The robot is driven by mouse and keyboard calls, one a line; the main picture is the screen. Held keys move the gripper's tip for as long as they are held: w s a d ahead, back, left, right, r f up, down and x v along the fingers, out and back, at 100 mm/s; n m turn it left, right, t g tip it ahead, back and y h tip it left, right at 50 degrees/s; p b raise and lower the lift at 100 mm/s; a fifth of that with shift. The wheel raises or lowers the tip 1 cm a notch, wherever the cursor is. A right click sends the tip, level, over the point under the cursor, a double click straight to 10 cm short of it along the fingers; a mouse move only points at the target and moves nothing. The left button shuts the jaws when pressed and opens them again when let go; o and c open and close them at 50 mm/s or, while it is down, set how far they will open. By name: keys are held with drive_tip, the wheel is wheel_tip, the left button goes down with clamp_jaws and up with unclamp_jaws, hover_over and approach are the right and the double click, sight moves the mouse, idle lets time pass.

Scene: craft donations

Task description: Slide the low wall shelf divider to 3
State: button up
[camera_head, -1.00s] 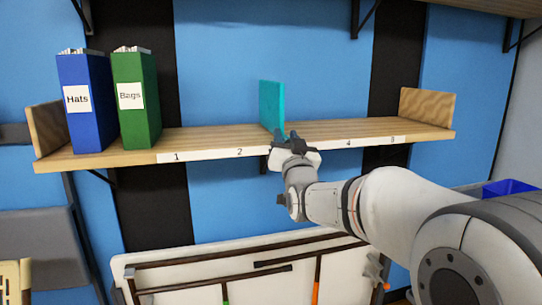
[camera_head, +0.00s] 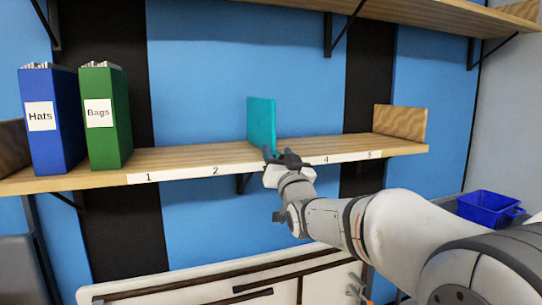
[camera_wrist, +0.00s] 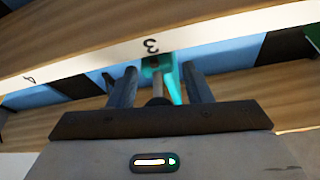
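The teal divider (camera_head: 262,126) stands upright on the low wall shelf (camera_head: 200,158), between the 2 and 4 labels. My gripper (camera_head: 278,154) is at the shelf's front edge by the divider's lower front and hides the 3 label in the head view. In the wrist view, my gripper (camera_wrist: 160,87) is open, its two fingers on either side of the divider (camera_wrist: 174,82). The divider shows nearer the right finger; whether they touch cannot be told. The upside-down 3 label (camera_wrist: 150,46) is directly above the gap between the fingers.
A blue Hats binder (camera_head: 50,120) and a green Bags binder (camera_head: 106,118) stand at the shelf's left. A wooden end board (camera_head: 400,122) closes the right end. An upper shelf (camera_head: 400,14) hangs above. The shelf top between binders and divider is clear.

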drive_tip(key=v, duration=0.7)
drive_tip(key=shift+s+f, duration=0.15)
drive_tip(key=shift+s, duration=0.2)
drive_tip(key=shift+d, duration=0.2)
drive_tip(key=s+d+f+m+g+h+p, duration=0.1)
drive_tip(key=s+d+f+g+h+p, duration=0.5)
drive_tip(key=s+d+g+p, duration=0.55)
drive_tip(key=s+d+f+g+p, duration=0.1)
drive_tip(key=s+d+g+p, duration=0.1)
drive_tip(key=s, duration=0.6)
drive_tip(key=s+d+f+g+h+p, duration=0.1)
drive_tip(key=s+d+g+p, duration=0.2)
drive_tip(key=s+g+p, duration=0.2)
drive_tip(key=s+p, duration=0.2)
drive_tip(key=s, duration=0.1)
drive_tip(key=shift+f+m+h, duration=0.15)
drive_tip(key=shift+m+h, duration=0.15)
